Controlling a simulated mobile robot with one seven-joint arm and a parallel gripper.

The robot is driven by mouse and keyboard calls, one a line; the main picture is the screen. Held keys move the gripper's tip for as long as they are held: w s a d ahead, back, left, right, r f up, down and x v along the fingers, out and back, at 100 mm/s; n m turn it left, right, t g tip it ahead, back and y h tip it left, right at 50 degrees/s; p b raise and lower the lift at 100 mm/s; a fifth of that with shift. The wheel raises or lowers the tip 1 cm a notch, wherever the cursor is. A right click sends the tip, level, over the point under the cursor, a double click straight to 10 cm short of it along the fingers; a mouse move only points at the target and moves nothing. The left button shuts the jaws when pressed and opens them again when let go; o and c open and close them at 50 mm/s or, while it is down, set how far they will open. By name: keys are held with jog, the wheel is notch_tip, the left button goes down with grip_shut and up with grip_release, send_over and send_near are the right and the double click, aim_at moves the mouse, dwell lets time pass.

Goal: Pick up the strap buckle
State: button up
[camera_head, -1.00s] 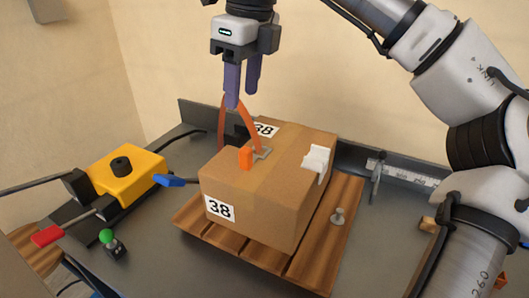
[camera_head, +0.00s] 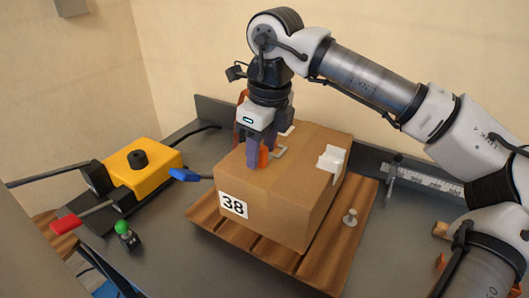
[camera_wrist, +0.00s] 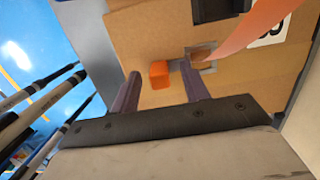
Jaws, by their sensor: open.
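The strap buckle shows in the wrist view as a small orange block (camera_wrist: 159,74) beside a grey metal frame (camera_wrist: 201,57) on top of the cardboard box (camera_head: 268,200). An orange strap (camera_wrist: 248,35) runs by the frame. My gripper (camera_head: 260,158) points down at the box top, fingers apart. In the wrist view my gripper (camera_wrist: 160,72) has one finger on each side of the orange block, with nothing clamped. In the head view the fingers hide most of the block; the metal frame (camera_head: 278,152) shows just right of them. I cannot tell whether the fingers touch the box.
The box sits on a slatted wooden pallet (camera_head: 331,262). A white corner piece (camera_head: 332,159) is on its right top edge. A yellow tool (camera_head: 145,172) with a blue-tipped and a red-tipped handle stands left.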

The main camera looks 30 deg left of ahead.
jog(key=shift+f, duration=0.35)
jog(key=shift+c, duration=0.4)
grip_shut()
